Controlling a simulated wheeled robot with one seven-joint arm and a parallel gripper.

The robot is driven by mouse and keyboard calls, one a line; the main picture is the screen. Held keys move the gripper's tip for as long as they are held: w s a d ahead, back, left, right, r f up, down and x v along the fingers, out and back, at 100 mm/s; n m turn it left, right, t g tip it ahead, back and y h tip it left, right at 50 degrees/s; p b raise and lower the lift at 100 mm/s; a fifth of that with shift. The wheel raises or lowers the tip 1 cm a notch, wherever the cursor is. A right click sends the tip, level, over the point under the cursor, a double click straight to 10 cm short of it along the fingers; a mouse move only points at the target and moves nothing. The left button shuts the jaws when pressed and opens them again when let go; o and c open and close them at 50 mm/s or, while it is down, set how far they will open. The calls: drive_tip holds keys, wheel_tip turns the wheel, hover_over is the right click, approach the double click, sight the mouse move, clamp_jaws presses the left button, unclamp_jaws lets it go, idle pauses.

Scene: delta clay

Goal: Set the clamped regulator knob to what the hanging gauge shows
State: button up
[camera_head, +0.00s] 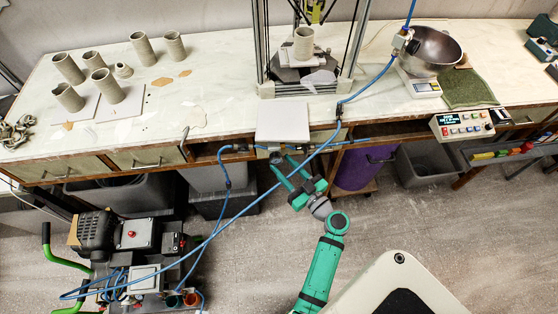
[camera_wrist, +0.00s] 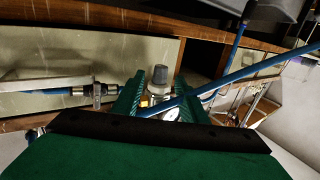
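The regulator knob (camera_wrist: 158,77) is a grey ribbed cylinder in the wrist view, upright between my two fingers with a visible gap on each side. Below it is the regulator's pale body, with a small round white dial (camera_wrist: 171,114) partly crossed by a blue hose. In the head view the regulator (camera_head: 276,157) is small and dark at the bench's front edge. My gripper (camera_head: 281,162) is open, just in front of it; its green fingers also show in the wrist view (camera_wrist: 160,80). I cannot make out a hanging gauge or any reading.
A blue hose (camera_head: 325,146) runs slantwise across the front of my gripper, and another hangs to its left. A compressor (camera_head: 130,250) stands on the floor at left. A white board (camera_head: 283,121) lies at the bench edge above. Bins stand under the bench.

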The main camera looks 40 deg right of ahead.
drive_tip(key=shift+w, duration=1.35)
clamp_jaws()
drive_tip(key=shift+w+y, duration=0.1)
drive_tip(key=shift+y, duration=0.2)
drive_tip(key=shift+d+n+g+y, duration=0.25)
drive_tip(key=shift+n+y, duration=0.5)
drive_tip(key=shift+y, duration=0.4)
drive_tip(key=shift+d+n+g+y, duration=0.1)
drive_tip(key=shift+n+g+y, duration=0.1)
drive_tip(key=shift+n+y, duration=0.75)
drive_tip(key=shift+d+n+g+y, duration=0.25)
drive_tip(key=shift+n+y, duration=0.35)
drive_tip(key=shift+y, duration=0.7)
drive_tip(key=shift+a, duration=0.1)
